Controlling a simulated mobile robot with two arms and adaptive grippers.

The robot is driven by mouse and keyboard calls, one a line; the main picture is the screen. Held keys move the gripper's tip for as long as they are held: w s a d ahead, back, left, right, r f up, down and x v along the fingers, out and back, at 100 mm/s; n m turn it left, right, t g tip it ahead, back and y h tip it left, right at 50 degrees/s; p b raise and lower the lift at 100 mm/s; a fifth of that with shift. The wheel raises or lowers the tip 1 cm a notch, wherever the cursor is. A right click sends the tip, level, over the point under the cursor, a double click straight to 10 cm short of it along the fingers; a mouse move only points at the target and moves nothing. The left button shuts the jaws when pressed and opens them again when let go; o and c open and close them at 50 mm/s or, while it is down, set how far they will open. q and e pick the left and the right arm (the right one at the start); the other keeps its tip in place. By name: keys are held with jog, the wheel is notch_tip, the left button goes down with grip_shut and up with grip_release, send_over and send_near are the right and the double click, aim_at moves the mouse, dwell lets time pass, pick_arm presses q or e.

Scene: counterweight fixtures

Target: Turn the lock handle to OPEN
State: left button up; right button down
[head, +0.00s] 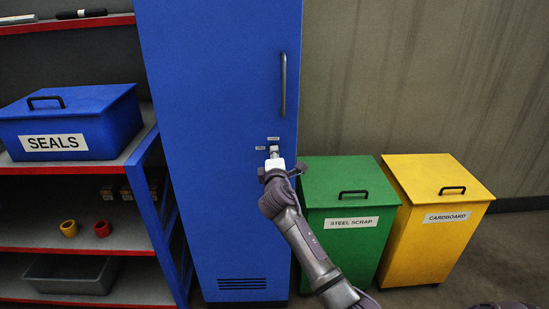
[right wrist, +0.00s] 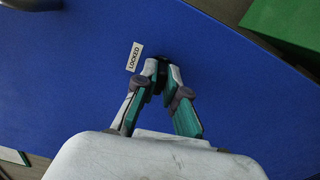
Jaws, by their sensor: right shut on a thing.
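The lock handle (right wrist: 161,70) is a small dark piece on the blue cabinet door (head: 215,90), and my right gripper's fingers cover most of it. My right gripper (head: 274,152) reaches the door at the lock and is shut on the handle. In the right wrist view the fingertips (right wrist: 163,80) close around it. A white label reading LOCKED (right wrist: 134,56) sits beside the lock. In the head view small labels sit above and left of the lock, too small to read. Which way the handle points is hidden. My left gripper is not in view.
A vertical door pull (head: 283,85) is above the lock. A green STEEL SCRAP bin (head: 320,190) and a yellow CARDBOARD bin (head: 425,245) stand right of the cabinet. On the left, a shelf rack (head: 75,250) holds a blue SEALS box (head: 100,115).

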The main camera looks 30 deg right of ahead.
jog(key=shift+m, duration=0.6)
jog(key=c, duration=1.2)
grip_release()
jog(key=shift+c, duration=0.2)
jog(key=v, duration=1.2)
jog(key=shift+f, duration=0.1)
